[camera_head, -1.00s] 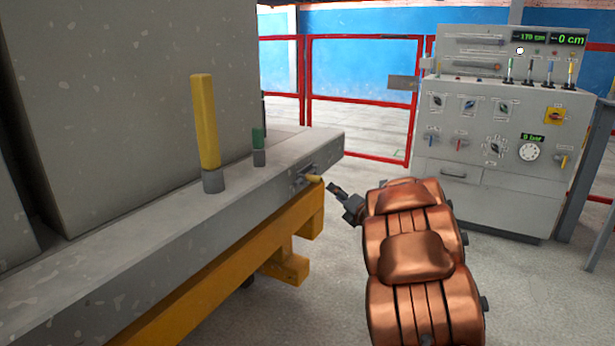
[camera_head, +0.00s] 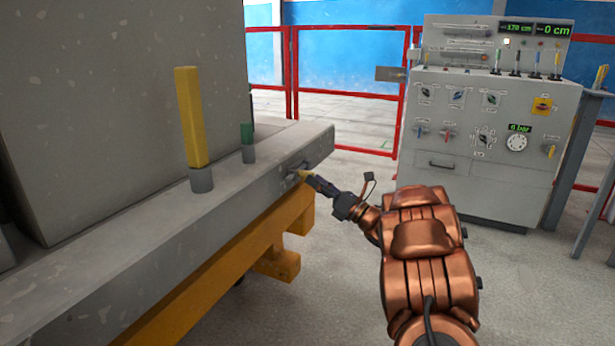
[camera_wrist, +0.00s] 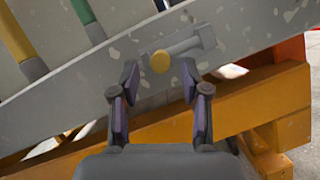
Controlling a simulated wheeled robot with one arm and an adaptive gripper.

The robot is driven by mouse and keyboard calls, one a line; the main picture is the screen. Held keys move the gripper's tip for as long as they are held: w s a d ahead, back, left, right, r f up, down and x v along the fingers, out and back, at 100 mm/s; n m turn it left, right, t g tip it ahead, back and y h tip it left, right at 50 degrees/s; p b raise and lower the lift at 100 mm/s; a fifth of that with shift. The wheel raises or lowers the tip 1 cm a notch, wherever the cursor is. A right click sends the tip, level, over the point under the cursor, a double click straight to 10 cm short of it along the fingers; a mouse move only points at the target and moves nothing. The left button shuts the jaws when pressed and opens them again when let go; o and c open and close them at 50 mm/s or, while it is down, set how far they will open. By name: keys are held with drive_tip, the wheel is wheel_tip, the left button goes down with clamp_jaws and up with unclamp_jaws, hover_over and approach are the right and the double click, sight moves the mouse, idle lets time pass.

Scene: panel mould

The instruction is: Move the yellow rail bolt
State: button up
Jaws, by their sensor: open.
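The yellow rail bolt shows its round yellow end (camera_wrist: 160,62) in the wrist view, at a grey fitting on the side face of the grey concrete-like rail (camera_wrist: 110,70). In the head view the bolt (camera_head: 303,174) sticks out of the rail's side near its right end, partly hidden by my gripper. My gripper (camera_wrist: 158,82) is open, with one finger on each side of the bolt's end in the wrist picture. It also shows in the head view (camera_head: 312,180), with its tip at the bolt. I cannot tell whether the fingers touch it.
A tall yellow post (camera_head: 190,120) and a short green post (camera_head: 247,134) stand on the rail. An orange beam (camera_head: 230,265) lies under it. A grey control console (camera_head: 485,130) stands at the back right, before a red fence (camera_head: 345,145). Floor between is clear.

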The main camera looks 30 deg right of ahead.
sight(307, 174)
drive_tip(key=shift+x, duration=2)
drive_tip(key=shift+c, duration=0.4)
clamp_jaws()
